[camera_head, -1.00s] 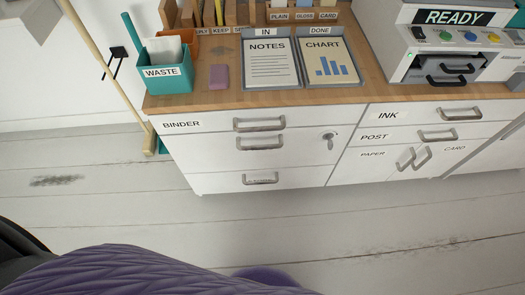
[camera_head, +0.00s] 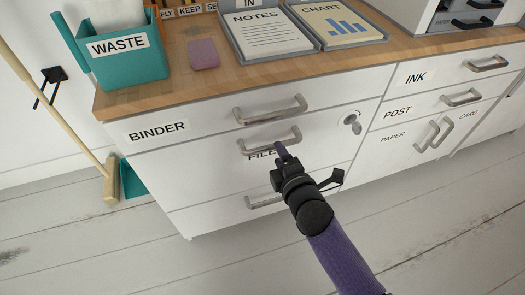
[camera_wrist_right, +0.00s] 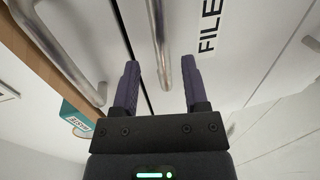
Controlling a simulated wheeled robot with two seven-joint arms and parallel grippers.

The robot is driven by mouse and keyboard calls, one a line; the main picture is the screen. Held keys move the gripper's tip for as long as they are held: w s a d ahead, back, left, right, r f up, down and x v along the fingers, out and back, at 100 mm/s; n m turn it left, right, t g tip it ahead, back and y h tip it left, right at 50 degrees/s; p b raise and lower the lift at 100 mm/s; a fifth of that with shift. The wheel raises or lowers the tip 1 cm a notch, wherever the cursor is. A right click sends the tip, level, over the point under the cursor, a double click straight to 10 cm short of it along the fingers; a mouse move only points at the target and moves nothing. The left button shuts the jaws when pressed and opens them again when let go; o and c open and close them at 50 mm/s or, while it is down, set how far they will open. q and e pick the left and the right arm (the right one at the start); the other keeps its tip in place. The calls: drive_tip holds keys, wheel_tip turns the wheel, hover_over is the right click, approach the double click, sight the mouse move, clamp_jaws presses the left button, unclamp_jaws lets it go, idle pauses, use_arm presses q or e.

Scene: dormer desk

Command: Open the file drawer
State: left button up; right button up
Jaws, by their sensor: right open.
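The file drawer (camera_head: 200,170) is the white middle drawer of the left cabinet and is closed, flush with the front. Its grey bar handle (camera_head: 262,146) runs across the top part, with the FILE label partly hidden behind my right gripper (camera_head: 282,151). In the wrist view the handle (camera_wrist_right: 158,35) shows between the two open fingers of the right gripper (camera_wrist_right: 160,62), with the FILE label (camera_wrist_right: 209,25) beside it. The fingers are open and not closed on the bar; I cannot tell whether they touch it. My left gripper is not in view.
The binder drawer handle (camera_head: 270,109) is just above, another handle (camera_head: 265,201) below. A key sits in the lock (camera_head: 352,122) at right. The desktop holds a teal waste bin (camera_head: 122,62), a pink block (camera_head: 203,54) and paper trays. A broom (camera_head: 110,180) leans at left; floor in front is free.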

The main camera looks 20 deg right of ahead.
drive_tip(key=x, duration=0.1)
drive_tip(key=b+x, duration=0.1)
drive_tip(key=x, duration=0.1)
drive_tip(key=b+x, duration=0.1)
drive_tip(key=shift+w+f, duration=0.1)
drive_tip(key=shift+f, duration=0.2)
drive_tip(key=shift+w+r, duration=0.1)
drive_tip(key=shift+w, duration=0.15)
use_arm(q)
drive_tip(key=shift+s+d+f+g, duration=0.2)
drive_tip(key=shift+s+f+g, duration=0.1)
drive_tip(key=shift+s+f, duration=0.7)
use_arm(e)
drive_tip(key=shift+c, duration=0.2)
drive_tip(key=c, duration=0.7)
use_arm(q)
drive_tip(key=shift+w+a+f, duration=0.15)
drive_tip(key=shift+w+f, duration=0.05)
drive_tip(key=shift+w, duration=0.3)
use_arm(e)
clamp_jaws()
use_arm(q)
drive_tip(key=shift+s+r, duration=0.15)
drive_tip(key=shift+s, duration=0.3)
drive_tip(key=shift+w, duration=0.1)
